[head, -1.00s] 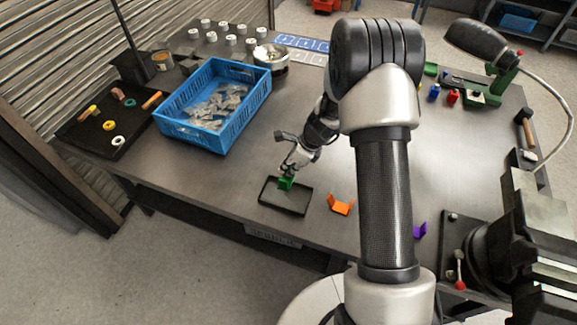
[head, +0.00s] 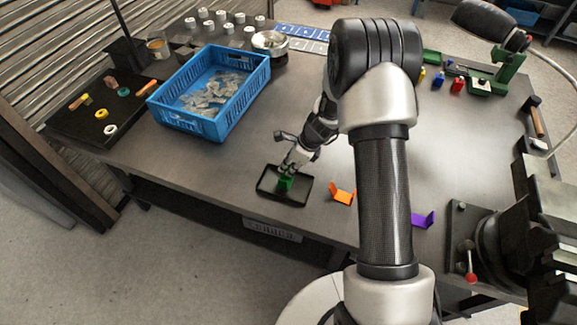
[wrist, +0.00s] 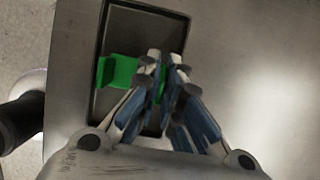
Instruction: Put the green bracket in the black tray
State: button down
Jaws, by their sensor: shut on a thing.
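The green bracket (head: 285,183) is at my gripper's fingertips, over the black tray (head: 268,188) near the table's front edge. In the wrist view the bracket (wrist: 118,72) sticks out to the left of the fingers, within the outline of the tray (wrist: 150,9). My gripper (head: 287,172) is shut on the bracket; in the wrist view its fingertips (wrist: 164,70) are close together at the bracket's right end. The fingers hide part of the bracket. I cannot tell whether the bracket touches the tray floor.
An orange bracket (head: 342,196) lies right of the tray, and a purple bracket (head: 422,219) beyond my arm. A blue crate (head: 196,129) stands behind left. A larger black tray (head: 78,126) with rings is at far left. A vise (head: 540,230) is at right.

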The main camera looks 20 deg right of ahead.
jog(key=shift+f, duration=0.2)
jog(key=shift+f+b, duration=0.4)
jog(key=shift+b, duration=0.05)
jog(key=c, duration=1.7)
grip_release()
jog(key=shift+r, duration=0.1)
jog(key=shift+r+p, duration=3.2)
jog(key=shift+r, duration=0.25)
